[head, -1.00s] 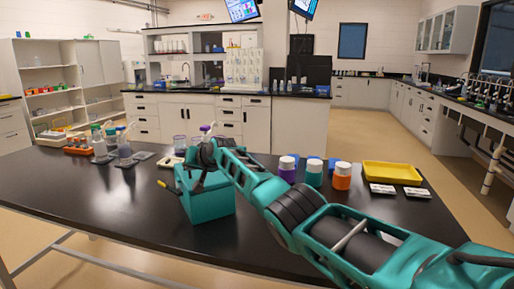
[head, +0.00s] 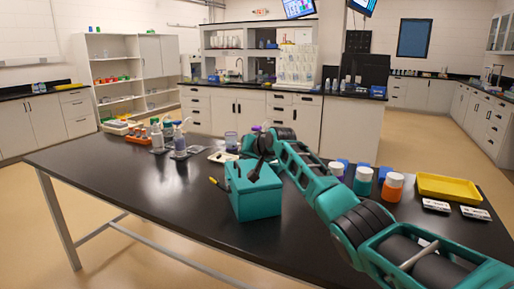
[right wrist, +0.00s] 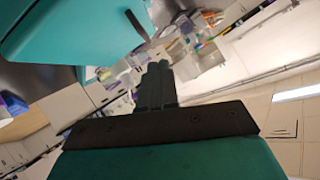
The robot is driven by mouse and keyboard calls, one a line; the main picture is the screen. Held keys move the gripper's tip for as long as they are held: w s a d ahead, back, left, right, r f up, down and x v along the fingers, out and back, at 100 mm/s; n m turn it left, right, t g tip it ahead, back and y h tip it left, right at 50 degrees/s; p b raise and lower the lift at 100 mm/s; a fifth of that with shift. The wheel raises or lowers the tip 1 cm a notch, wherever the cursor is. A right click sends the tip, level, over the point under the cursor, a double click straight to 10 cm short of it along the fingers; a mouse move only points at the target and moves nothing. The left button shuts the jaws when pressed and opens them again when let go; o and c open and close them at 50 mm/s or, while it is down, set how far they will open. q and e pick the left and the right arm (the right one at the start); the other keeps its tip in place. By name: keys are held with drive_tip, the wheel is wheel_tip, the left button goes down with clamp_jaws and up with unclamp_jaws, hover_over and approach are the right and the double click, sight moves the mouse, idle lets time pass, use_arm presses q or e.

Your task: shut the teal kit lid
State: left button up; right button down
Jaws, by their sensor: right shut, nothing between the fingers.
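The teal kit (head: 258,203) is a box on the black table, near the middle of the head view. Its teal lid (head: 240,183) lies over the top and looks about flat; I cannot tell whether it is fully down. A thin black and yellow piece (head: 217,184) sticks out at its left side. My right gripper (head: 254,174) is at the lid's top, its dark fingers shut and empty; contact is unclear. In the right wrist view the shut fingers (right wrist: 155,80) are beside the teal kit (right wrist: 85,25), which fills the upper left. My left gripper is not in view.
Capped jars, among them a teal one (head: 363,181) and an orange one (head: 392,187), stand right of my right arm near a yellow tray (head: 447,188). Bottles (head: 157,135) and an orange rack (head: 138,137) stand at the far left. The table's left front is clear.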

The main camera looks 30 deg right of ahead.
drive_tip(key=v, duration=0.8)
drive_tip(key=shift+a+r, duration=0.25)
drive_tip(key=shift+a, duration=0.2)
drive_tip(key=s+a+f+n, duration=0.1)
drive_tip(key=s+a+f, duration=0.25)
drive_tip(key=f, duration=0.45)
drive_tip(key=s+a+f+n+g, duration=0.1)
drive_tip(key=s+a+f+n, duration=0.1)
drive_tip(key=s+f, duration=0.5)
drive_tip(key=s+a+f+n, duration=0.1)
drive_tip(key=s+a+f, duration=0.2)
drive_tip(key=f, duration=0.7)
drive_tip(key=s+a+f+n, duration=0.1)
drive_tip(key=s+f, duration=0.4)
drive_tip(key=s, duration=0.7)
drive_tip(key=s+a+f+n, duration=0.2)
drive_tip(key=s+a+f, duration=0.2)
drive_tip(key=s, duration=0.9)
drive_tip(key=shift+s+a+f+y, duration=0.2)
drive_tip(key=shift+f+y, duration=0.2)
drive_tip(key=shift+f, duration=0.3)
